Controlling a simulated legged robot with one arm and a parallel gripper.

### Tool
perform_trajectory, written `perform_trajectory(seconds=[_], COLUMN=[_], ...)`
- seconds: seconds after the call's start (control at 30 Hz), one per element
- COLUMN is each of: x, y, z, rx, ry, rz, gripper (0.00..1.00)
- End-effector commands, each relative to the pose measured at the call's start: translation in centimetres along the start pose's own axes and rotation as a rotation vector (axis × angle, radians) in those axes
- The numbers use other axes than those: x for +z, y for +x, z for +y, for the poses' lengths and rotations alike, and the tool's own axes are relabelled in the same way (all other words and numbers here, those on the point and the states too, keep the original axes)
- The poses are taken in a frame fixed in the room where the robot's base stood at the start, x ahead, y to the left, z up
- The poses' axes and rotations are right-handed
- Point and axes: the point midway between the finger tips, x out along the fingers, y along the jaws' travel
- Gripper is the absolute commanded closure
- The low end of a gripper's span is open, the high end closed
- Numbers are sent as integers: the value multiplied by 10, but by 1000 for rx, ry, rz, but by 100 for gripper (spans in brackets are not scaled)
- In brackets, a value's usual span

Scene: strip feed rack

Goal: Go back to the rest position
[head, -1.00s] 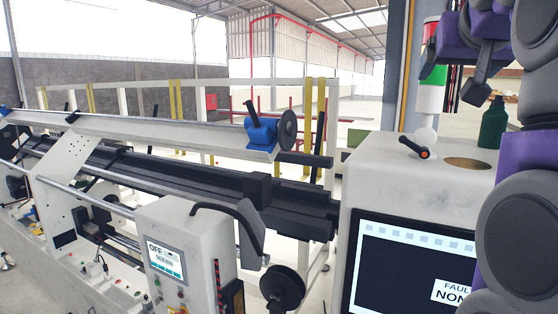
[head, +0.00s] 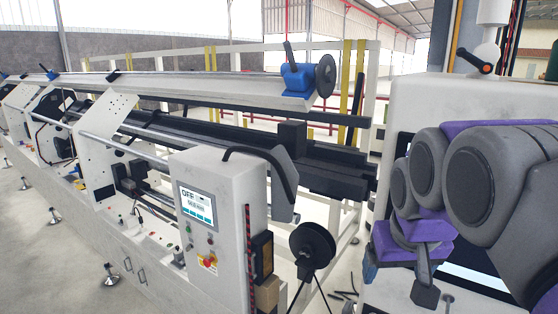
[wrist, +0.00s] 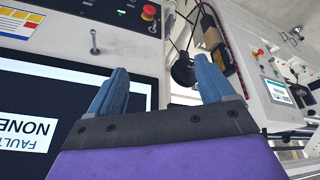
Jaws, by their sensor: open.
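My gripper (wrist: 160,88) shows in the wrist view with its two blue fingers spread wide and nothing between them. It is in front of the white cabinet's dark screen (wrist: 60,110), which reads FAULT NONE. In the head view my folded grey and purple arm covers much of that cabinet, and a blue finger of my gripper (head: 370,270) shows at its lower left. No held object is visible.
The white cabinet (head: 400,105) stands close at the right, with an orange-tipped black lever (head: 475,62) on top. The strip feed rack (head: 200,88) runs leftward. Its control box (head: 215,195) and a black reel (head: 312,245) are near.

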Motion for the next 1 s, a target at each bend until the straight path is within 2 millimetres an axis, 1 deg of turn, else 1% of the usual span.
perform_trajectory(seconds=[0.03,0.07,0.1,0.17,0.2,0.27,0.3,0.37,0.4,0.5,0.53,0.6,0.7,0.8,1.0], x=[27,40,59,87,108,138,159,191,210,254,265,284,303,309,309], y=[25,37,52,74,89,109,122,141,152,173,179,187,194,196,195], z=[-7,-11,-16,-23,-27,-33,-37,-42,-44,-49,-51,-52,-54,-54,-54], rx=[-7,-11,-18,-27,-31,-39,-44,-51,-55,-63,-65,-68,-70,-71,-71], ry=[-11,-17,-23,-32,-37,-44,-47,-52,-55,-57,-57,-58,-58,-57,-57], rz=[-45,-71,-105,-156,-192,-242,-278,-333,-362,-430,-449,-479,-509,-518,-519], gripper=[18,18,18,18,18,18,18,18,18,18,18,18,18,18,18])
